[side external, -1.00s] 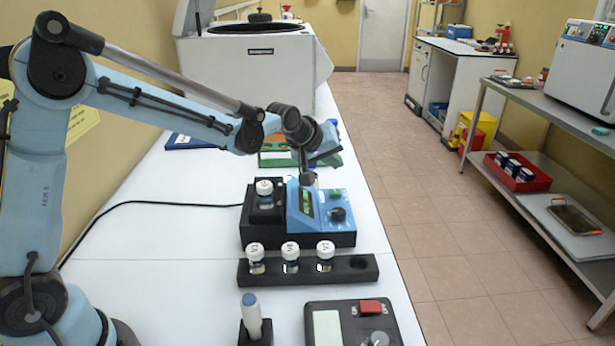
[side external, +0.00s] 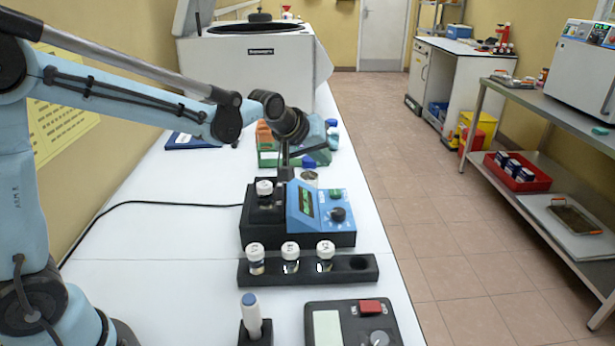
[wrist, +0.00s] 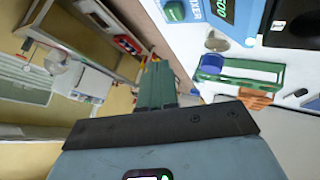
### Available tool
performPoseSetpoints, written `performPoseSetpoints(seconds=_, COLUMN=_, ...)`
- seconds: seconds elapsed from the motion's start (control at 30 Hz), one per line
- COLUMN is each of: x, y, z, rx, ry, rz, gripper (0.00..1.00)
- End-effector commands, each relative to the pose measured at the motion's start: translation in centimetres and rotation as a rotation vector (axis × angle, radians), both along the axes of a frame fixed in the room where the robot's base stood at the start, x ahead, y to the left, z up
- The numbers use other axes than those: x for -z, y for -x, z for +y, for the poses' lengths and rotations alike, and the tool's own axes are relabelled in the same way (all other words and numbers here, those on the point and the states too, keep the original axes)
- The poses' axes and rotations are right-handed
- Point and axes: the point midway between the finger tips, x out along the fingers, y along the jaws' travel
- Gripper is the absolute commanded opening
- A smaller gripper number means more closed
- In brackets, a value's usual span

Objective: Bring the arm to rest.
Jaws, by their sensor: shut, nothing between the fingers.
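In the side external view my gripper (side external: 285,173) hangs below the dark wrist joint, just behind and above the blue meter (side external: 320,208). It is shut and empty. In the wrist view its fingers (wrist: 157,85) are together, with nothing between them. A white-capped vial (side external: 265,188) stands upright in the meter's black well block, close in front of the gripper in the picture. The gripper appears apart from it, though the exact gap is hard to judge. The meter also shows at the top of the wrist view (wrist: 222,12), with lit green digits.
A black rack (side external: 308,270) holds three white-capped vials and one empty hole. A blue-topped pen-like tool (side external: 251,315) and a dark device with a red button (side external: 368,307) stand in front. A green rack (wrist: 240,70) and a white centrifuge (side external: 255,65) are behind.

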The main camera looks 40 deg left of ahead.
Motion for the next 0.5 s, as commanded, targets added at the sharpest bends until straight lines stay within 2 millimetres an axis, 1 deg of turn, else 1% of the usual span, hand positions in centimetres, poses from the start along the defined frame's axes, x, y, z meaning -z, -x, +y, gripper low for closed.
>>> performPoseSetpoints(seconds=0.03, x=-0.6, y=1.6, z=0.1, rx=0.024, ry=-0.026, rz=0.008, gripper=0.0)
performPoseSetpoints(seconds=0.1, x=-1.3, y=3.7, z=0.1, rx=0.062, ry=-0.066, rz=0.018, gripper=0.0)
performPoseSetpoints(seconds=0.23, x=-2.1, y=7.5, z=0.3, rx=0.133, ry=-0.138, rz=0.039, gripper=0.0)
performPoseSetpoints(seconds=0.37, x=-2.2, y=11.4, z=0.4, rx=0.206, ry=-0.208, rz=0.061, gripper=0.0)
performPoseSetpoints(seconds=0.5, x=-1.7, y=15.5, z=0.5, rx=0.285, ry=-0.281, rz=0.085, gripper=0.0)
